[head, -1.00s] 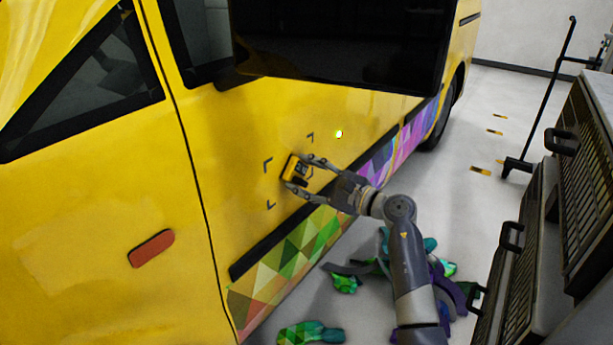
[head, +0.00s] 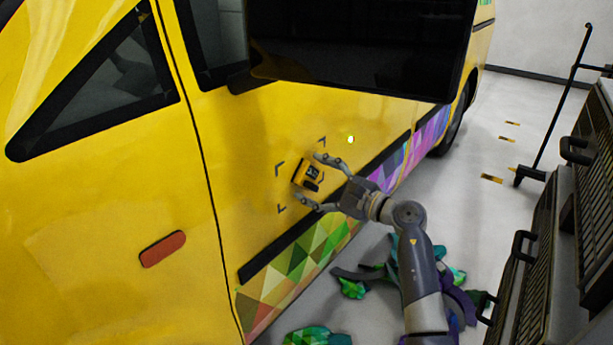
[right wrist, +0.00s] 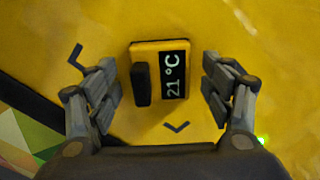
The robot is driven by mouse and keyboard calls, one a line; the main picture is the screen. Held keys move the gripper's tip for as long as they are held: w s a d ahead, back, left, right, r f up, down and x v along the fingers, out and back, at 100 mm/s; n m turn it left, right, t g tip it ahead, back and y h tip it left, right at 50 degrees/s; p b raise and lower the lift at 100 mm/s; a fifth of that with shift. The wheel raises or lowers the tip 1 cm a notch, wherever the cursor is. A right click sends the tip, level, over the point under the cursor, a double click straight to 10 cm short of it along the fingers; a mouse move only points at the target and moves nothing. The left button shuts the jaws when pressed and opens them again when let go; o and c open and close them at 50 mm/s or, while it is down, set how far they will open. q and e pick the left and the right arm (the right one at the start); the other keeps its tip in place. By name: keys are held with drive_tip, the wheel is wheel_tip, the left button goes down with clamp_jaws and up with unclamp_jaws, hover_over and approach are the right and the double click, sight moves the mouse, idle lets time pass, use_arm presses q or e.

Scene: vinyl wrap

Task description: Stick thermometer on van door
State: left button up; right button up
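The thermometer (head: 307,176) is a small yellow and black device against the yellow van door (head: 255,130), inside dark corner marks. In the right wrist view the thermometer (right wrist: 160,75) reads 21 °C and sits between the fingers, with a gap on both sides. My right gripper (head: 322,180) is open in front of it; its fingers also show apart in the right wrist view (right wrist: 160,88). The thermometer appears to rest on the door surface, with no finger touching it. My left gripper is not in view.
A dark tool cabinet (head: 560,240) with handles stands at the right. Crumpled colourful vinyl scraps (head: 355,288) lie on the floor below the van.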

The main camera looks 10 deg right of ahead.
drive_tip(key=shift+s+d+f, duration=0.1)
drive_tip(key=shift+s+d, duration=0.2)
drive_tip(key=shift+d, duration=0.1)
drive_tip(key=v, duration=0.6)
drive_tip(key=shift+s, duration=0.35)
